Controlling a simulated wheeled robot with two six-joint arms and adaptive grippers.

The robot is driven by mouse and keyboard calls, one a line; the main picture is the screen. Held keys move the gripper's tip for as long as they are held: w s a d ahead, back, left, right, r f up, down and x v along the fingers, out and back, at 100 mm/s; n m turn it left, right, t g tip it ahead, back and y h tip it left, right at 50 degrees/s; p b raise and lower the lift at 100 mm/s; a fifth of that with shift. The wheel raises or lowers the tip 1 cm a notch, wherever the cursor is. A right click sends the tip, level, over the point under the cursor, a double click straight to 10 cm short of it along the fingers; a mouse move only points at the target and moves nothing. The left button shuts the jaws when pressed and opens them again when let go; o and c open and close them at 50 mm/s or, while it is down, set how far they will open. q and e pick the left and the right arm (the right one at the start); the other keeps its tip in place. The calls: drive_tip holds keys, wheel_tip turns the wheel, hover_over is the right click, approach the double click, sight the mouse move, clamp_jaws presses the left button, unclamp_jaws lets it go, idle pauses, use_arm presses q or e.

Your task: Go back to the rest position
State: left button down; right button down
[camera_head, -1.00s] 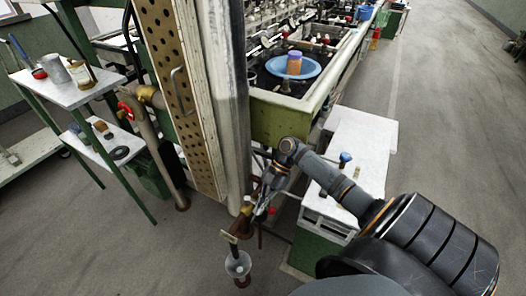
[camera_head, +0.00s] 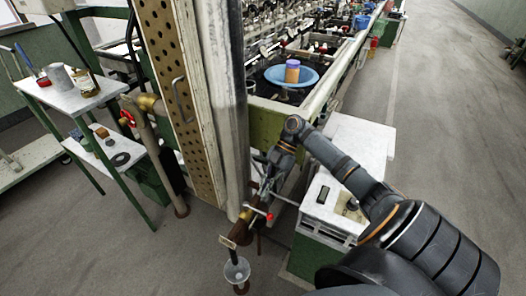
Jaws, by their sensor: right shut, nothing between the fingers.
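My right arm comes in from the lower right of the head view. My right gripper (camera_head: 265,188) is shut and empty. It points down beside the pipework at the front of the long basin bench. A red-handled valve (camera_head: 259,212) shows just below the fingertips; I cannot tell whether they touch it. My left gripper is out of view.
A white-topped cabinet (camera_head: 361,136) stands close behind my right arm. A tall perforated panel (camera_head: 178,95) stands left of the gripper. A clear funnel (camera_head: 237,270) is below. A blue basin (camera_head: 278,75) sits on the bench. The right floor is free.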

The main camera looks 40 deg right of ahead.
drive_tip(key=s+a+f+m+t+h, duration=0.2)
drive_tip(key=s+a+f+m+h, duration=0.4)
drive_tip(key=s+a+f+m, duration=0.4)
wheel_tip(320, 180, up, 4)
drive_tip(key=s+d+m+t+h, duration=0.1)
drive_tip(key=s+m+t+h, duration=0.15)
drive_tip(key=m, duration=0.65)
wheel_tip(320, 180, down, 25)
drive_tip(key=s+d, duration=0.1)
drive_tip(key=d, duration=0.2)
drive_tip(key=s+f+g, duration=0.2)
drive_tip(key=s+f, duration=1.5)
wheel_tip(320, 180, up, 14)
drive_tip(key=s+p, duration=0.2)
drive_tip(key=p, duration=1.2)
drive_tip(key=shift+d+h, duration=0.35)
drive_tip(key=shift+d, duration=0.05)
